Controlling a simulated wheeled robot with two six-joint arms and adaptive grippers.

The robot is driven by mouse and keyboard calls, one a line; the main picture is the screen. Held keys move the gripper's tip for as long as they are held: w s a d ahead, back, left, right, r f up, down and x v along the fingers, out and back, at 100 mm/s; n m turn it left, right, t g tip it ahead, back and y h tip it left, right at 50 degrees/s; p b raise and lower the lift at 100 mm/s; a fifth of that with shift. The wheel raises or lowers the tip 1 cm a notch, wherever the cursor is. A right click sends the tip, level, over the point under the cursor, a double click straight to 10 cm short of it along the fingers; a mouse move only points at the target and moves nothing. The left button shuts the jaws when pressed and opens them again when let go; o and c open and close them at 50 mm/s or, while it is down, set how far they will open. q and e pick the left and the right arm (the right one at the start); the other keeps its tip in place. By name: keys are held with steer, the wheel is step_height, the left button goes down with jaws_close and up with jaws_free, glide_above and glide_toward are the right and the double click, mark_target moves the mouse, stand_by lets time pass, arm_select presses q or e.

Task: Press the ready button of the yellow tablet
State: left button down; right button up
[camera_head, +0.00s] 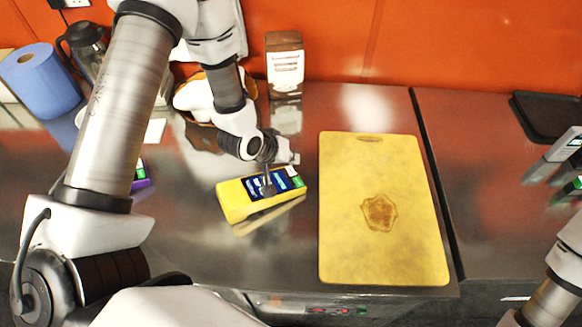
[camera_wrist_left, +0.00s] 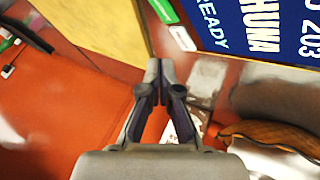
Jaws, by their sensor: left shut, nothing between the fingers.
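The yellow tablet (camera_head: 236,203) lies tilted on the steel counter, with a dark blue screen and a green button (camera_head: 298,182) at its right end. My left gripper (camera_head: 268,187) is shut and empty. It points down in front of the screen, left of the green button; I cannot tell whether it touches. In the left wrist view the shut fingertips (camera_wrist_left: 155,66) are in the middle. The blue screen (camera_wrist_left: 265,32) with the word READY and the green button (camera_wrist_left: 164,9) show above them, partly cut off. My right gripper is out of view; only part of that arm shows.
A yellow cutting board (camera_head: 375,260) lies right of the tablet. A brown and white carton (camera_head: 285,68) and a basket (camera_head: 250,88) stand behind. A blue paper roll (camera_head: 42,80) is at left. A purple device (camera_head: 141,185) is partly hidden by my left arm. A dark tray (camera_head: 548,115) lies far right.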

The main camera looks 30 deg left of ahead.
mark_target(293, 170)
arm_select(q)
steer(key=shift+w+d+r+p, duration=0.15)
steer(key=shift+r+p, duration=1)
steer(key=shift+r, duration=0.8)
steer(key=shift+f, duration=0.1)
